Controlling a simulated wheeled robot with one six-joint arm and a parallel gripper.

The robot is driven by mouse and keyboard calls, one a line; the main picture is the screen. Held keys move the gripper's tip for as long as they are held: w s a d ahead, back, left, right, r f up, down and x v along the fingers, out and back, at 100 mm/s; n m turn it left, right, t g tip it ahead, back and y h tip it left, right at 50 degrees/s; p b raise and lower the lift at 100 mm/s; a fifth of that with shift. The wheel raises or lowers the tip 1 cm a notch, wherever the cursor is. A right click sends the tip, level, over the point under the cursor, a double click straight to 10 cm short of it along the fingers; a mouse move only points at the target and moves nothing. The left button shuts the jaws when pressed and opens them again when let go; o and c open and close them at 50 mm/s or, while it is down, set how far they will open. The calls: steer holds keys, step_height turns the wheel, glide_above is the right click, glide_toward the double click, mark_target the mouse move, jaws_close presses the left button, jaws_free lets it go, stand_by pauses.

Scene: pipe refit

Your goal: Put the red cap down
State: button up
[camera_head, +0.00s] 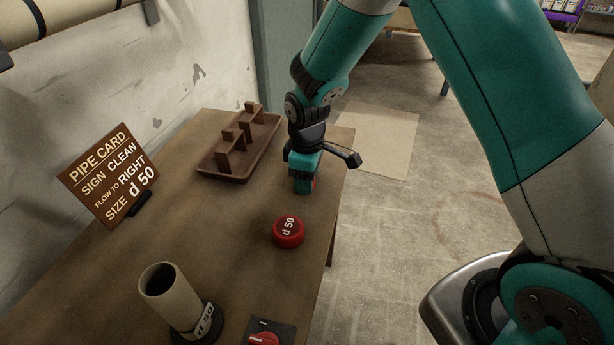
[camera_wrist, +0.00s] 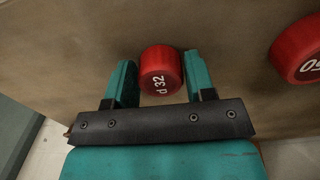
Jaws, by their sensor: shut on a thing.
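In the wrist view, a small red cap (camera_wrist: 160,72) marked "d 32" sits between the two teal fingers of my gripper (camera_wrist: 161,84), which is shut on it. I cannot tell whether the held cap touches the table. A larger red cap (camera_head: 288,232) marked "d 50" lies on the table nearer the camera. It also shows at the right edge of the wrist view (camera_wrist: 300,52), apart from my gripper.
A brown tray (camera_head: 222,173) with upright blocks stands behind and left. A "PIPE CARD" sign (camera_head: 108,175) reads size d 50. A beige pipe stub (camera_head: 172,298) and a red knob (camera_head: 264,339) are at the front. The table (camera_head: 215,235) is clear in the middle.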

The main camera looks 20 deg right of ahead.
steer(key=shift+f, duration=0.1)
steer(key=o, duration=1)
steer(key=shift+o, duration=0.2)
step_height(320, 180, up, 12)
steer(key=s+a+r+m+y, duration=0.1)
steer(key=s+r, duration=0.2)
steer(key=s, duration=0.5)
steer(key=s+a+r+m+y, duration=0.1)
steer(key=s+r, duration=0.3)
steer(key=s, duration=0.4)
steer(key=s+a+r+m+y, duration=0.1)
steer(key=s+r, duration=0.3)
steer(key=s, duration=0.4)
steer(key=shift+s+a+r+m+y+p, duration=0.25)
steer(key=shift+s+a+m+y+p, duration=0.15)
steer(key=shift+a+y, duration=0.3)
